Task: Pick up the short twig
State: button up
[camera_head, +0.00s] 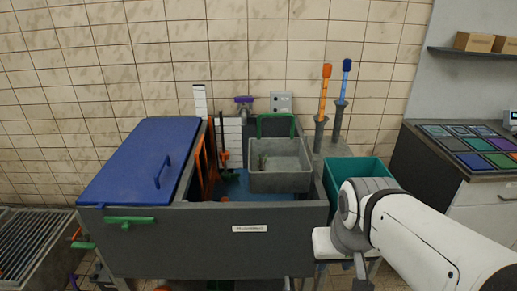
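I cannot make out the short twig for certain. A small dark greenish-brown shape (262,161) shows inside the grey basket (280,182), against its left inner side, and it is too small to identify. The basket has a green handle and sits at the right of the dark grey sink unit (180,240). My white and grey arm reaches in from the lower right, in front of the unit's right end. A dark part at its end (361,265) points down near the bottom edge. My fingers cannot be made out there.
A blue lid (145,165) covers the unit's left part. Orange and green tools (224,165) stand in the open middle. A teal bin (352,172) is partly behind my arm. Orange (324,95) and blue (343,90) handled brushes stand in holders. A counter (470,150) is at right.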

aim_at(262, 166)
jog(key=z, duration=0.05)
jog(key=i, duration=1)
jog(key=u, duration=0.05)
